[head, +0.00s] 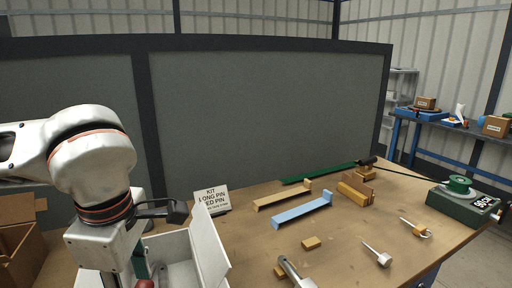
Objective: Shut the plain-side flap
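A white box (168,246) stands at the front left edge of the bench, open at the top. A white flap (211,246) stands up along its right side, leaning slightly. I see no marking on it, so I cannot tell whether it is the plain-side flap. Something grey lies inside the box; small red and green parts show at its left. My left gripper (176,212) is above the box's left and back part, its dark finger tip just left of the flap's top. My arm hides the box's left side. The finger opening is unclear.
A kit sign (211,197) stands behind the box. On the bench are a blue channel (302,210), a wooden channel (283,196), wood blocks (311,243), metal pins (377,254) and a green device (463,203). An open cardboard box (20,235) is at far left.

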